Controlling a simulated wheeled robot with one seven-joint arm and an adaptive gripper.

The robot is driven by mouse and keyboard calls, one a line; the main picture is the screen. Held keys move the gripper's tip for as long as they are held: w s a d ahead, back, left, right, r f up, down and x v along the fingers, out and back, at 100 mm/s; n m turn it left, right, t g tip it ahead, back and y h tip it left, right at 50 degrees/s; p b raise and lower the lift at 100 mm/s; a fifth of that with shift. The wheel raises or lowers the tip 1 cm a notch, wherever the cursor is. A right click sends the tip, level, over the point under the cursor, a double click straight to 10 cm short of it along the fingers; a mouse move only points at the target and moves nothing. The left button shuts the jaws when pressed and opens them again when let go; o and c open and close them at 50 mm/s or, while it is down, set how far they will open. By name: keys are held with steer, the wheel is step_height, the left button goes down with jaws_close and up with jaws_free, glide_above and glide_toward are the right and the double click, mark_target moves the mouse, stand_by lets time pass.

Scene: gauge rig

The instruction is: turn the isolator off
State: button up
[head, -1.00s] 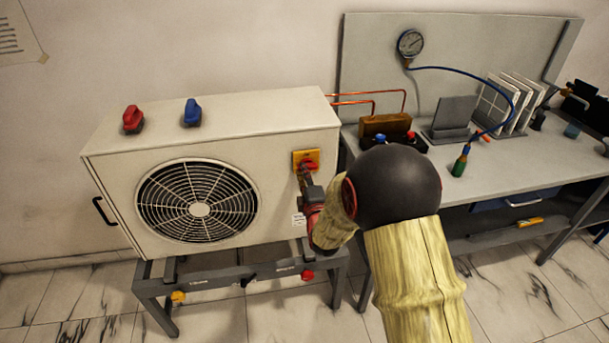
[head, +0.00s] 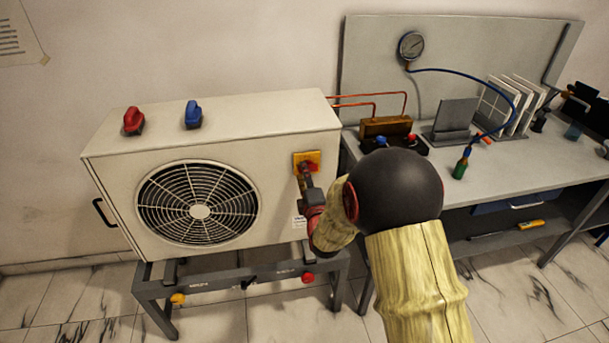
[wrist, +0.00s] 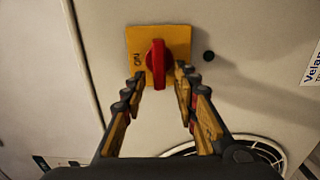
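The isolator is a yellow plate (head: 313,156) with a red rotary knob on the front of the beige condenser unit, near its right edge. In the wrist view the plate (wrist: 176,41) is closer, with the red knob (wrist: 158,58) upright in the picture and "ON" lettering to its left. My gripper (wrist: 160,78) is open, with one fingertip on each side of the knob's lower end. Gaps seem to show between fingers and knob; contact is unclear. In the head view my gripper (head: 304,178) partly covers the isolator.
The unit (head: 250,120) has a fan grille (head: 199,204) and red (head: 133,121) and blue (head: 193,114) handles on top. Copper pipes (head: 375,97) run to a workbench (head: 480,170) at the right, with a gauge (head: 411,45) and hose.

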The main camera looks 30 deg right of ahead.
steer(key=v, duration=1.2)
stand_by(0.5)
